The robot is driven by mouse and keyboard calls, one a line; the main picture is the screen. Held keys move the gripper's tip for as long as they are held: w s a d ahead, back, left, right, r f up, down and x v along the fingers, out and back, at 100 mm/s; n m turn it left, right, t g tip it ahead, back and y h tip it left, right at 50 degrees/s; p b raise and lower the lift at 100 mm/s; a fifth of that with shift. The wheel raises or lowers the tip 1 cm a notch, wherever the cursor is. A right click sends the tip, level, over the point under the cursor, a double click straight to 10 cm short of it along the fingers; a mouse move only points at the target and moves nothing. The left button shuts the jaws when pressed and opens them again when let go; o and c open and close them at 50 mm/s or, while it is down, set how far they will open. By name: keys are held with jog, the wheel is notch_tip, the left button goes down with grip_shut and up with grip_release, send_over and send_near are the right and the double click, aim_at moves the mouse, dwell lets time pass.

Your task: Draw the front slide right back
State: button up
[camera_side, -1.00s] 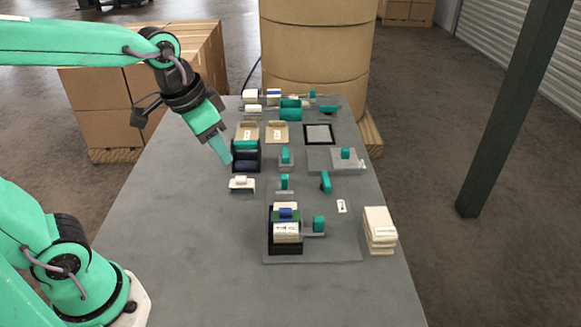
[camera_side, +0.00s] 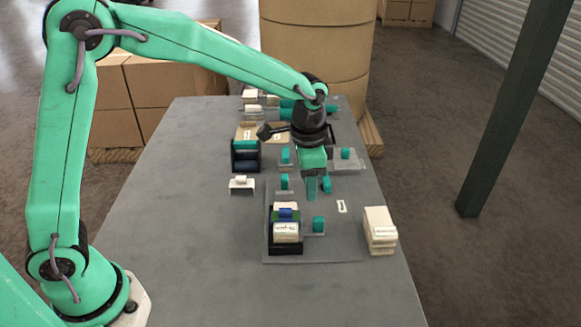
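The front slide is a small grey plate (camera_side: 314,234) with an upright teal handle (camera_side: 318,223), at the right side of a black holder (camera_side: 286,249). The holder has a stack of white, green and blue pieces in it. My gripper (camera_side: 311,193) points down above and behind the handle, apart from it in the picture. Its fingers are seen nearly edge-on, so I cannot tell whether they are open. Nothing shows held in them.
Behind stand more teal handles (camera_side: 284,182) and a dark box (camera_side: 245,164). Another teal piece (camera_side: 327,185) is close to my gripper's right. A pale stack (camera_side: 379,232) stands at the front right. The table's left half (camera_side: 180,210) is clear.

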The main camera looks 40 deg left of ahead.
aim_at(319, 218)
jog(key=shift+m+g, duration=0.3)
jog(key=shift+m, duration=0.2)
jog(key=d+f, duration=0.1)
jog(key=w+d+f, duration=0.1)
jog(key=f, duration=0.1)
jog(key=shift+w+d+f, duration=0.1)
jog(key=shift+w+f, duration=0.1)
jog(key=shift+f, duration=0.1)
jog(key=shift+f, duration=3.8)
jog(key=shift+c, duration=0.2)
grip_shut()
